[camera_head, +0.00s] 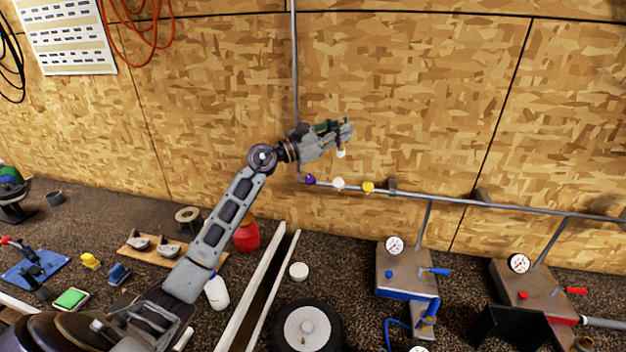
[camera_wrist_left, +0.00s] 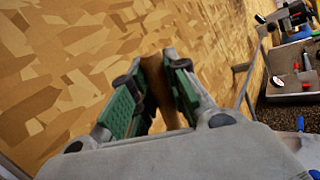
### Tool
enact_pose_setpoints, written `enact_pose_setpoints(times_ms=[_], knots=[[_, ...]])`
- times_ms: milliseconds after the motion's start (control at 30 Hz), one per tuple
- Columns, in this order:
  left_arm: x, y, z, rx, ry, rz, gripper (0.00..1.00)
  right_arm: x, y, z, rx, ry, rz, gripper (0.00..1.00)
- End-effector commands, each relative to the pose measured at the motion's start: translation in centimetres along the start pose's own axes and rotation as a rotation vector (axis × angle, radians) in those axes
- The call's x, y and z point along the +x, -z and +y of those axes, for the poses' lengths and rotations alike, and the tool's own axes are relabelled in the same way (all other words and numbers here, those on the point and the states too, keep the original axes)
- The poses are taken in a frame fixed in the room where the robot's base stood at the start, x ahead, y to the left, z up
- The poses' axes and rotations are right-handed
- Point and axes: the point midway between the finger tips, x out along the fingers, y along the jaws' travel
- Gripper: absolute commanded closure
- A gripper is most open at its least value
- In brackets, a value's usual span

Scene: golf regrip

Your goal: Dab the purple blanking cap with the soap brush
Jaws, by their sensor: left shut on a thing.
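The purple blanking cap (camera_head: 310,180) sits at the left end of the metal pipe rail on the wooden wall, with a white cap (camera_head: 338,184) and a yellow cap (camera_head: 368,187) to its right. My left gripper (camera_head: 342,128) is above and slightly right of the purple cap, apart from it. It is shut on what looks like the soap brush, whose pale tip (camera_head: 341,153) hangs below the fingers. In the left wrist view, a brown handle (camera_wrist_left: 158,85) shows between the green-padded fingers. My right gripper is not in view.
A vertical pipe (camera_head: 295,70) runs up the wall beside my left gripper. The rail (camera_head: 445,199) extends right above two gauge boxes (camera_head: 398,274) (camera_head: 525,290). A red container (camera_head: 246,236), a wheel (camera_head: 307,328) and small tools are on the bench below.

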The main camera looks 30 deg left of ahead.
Motion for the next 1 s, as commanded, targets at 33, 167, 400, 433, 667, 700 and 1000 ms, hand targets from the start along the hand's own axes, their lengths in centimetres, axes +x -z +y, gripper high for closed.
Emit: enact_pose_setpoints(times_ms=[33, 167, 400, 433, 667, 700, 1000], knots=[[0.0, 0.0, 0.0, 0.0, 0.0, 0.0, 1.0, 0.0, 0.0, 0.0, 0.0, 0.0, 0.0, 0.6], [0.0, 0.0, 0.0, 0.0, 0.0, 0.0, 1.0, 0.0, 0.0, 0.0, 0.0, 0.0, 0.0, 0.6], [0.0, 0.0, 0.0, 0.0, 0.0, 0.0, 1.0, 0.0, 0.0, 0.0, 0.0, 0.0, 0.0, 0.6], [0.0, 0.0, 0.0, 0.0, 0.0, 0.0, 1.0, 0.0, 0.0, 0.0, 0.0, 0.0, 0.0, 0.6], [-0.1, 0.2, -0.1, 0.0, 0.0, 0.0, 1.0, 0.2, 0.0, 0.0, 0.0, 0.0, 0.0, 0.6], [-0.1, 0.3, -0.1, 0.0, 0.0, 0.0, 1.0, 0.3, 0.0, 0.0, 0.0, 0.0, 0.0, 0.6], [-1.3, 2.1, 0.4, 0.005, -0.018, 0.006, 1.0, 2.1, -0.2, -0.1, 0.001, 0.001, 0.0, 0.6]])
